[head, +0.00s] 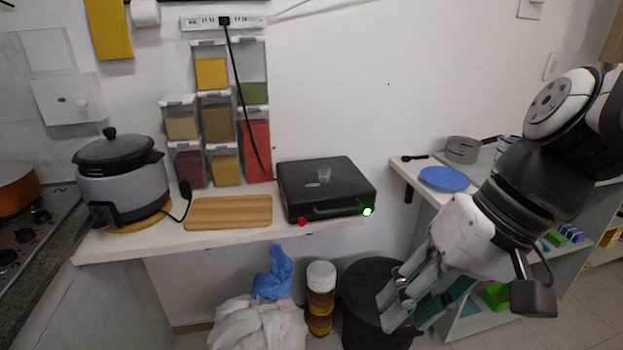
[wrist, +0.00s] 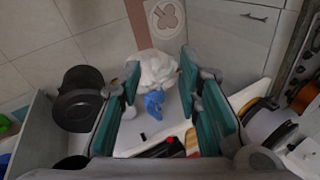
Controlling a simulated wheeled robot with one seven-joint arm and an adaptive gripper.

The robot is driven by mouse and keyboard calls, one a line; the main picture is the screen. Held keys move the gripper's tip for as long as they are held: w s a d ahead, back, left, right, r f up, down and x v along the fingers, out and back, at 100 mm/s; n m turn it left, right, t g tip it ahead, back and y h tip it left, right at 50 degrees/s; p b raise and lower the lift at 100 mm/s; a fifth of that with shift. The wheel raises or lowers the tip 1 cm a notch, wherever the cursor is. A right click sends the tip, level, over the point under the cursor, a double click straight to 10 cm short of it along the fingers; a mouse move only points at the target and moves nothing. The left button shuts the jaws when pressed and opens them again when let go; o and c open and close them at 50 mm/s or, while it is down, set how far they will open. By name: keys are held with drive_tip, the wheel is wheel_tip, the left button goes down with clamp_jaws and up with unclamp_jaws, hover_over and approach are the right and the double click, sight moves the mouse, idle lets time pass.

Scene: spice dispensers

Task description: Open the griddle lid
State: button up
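The black griddle (head: 325,180) sits shut on the right part of the white counter in the head view, its lid down. A dark handle (head: 338,210) runs along its front edge, with a red spot at the left and a green and white spot at the right. My gripper (head: 408,305) is to the right of the griddle and lower, in front of the counter, and touches nothing. In the wrist view my gripper (wrist: 160,95) is open and empty, its teal pads wide apart. Part of the griddle (wrist: 165,149) shows at the bottom there, mostly hidden.
A wooden board (head: 228,212) and a rice cooker (head: 122,185) stand left of the griddle. Spice dispensers (head: 217,115) hang behind, with a black cord down to the griddle. A black bin (head: 362,285) and white bag (head: 258,325) are below. A blue plate (head: 444,179) lies on the right shelf.

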drive_tip(key=w+a+f+y+b, duration=0.3)
drive_tip(key=w+f+y+b, duration=0.25)
drive_tip(key=w, duration=0.35)
drive_tip(key=m+t+y+b, duration=0.55)
drive_tip(key=t+b, duration=0.45)
drive_tip(key=b, duration=0.4)
approach(340, 211)
drive_tip(key=shift+n, duration=0.35)
drive_tip(key=b+x, duration=0.1)
drive_tip(key=x, duration=0.4)
drive_tip(key=b+x, duration=0.1)
drive_tip(key=x, duration=0.4)
drive_tip(key=shift+w+f, duration=0.2)
drive_tip(key=shift+w, duration=0.15)
clamp_jaws()
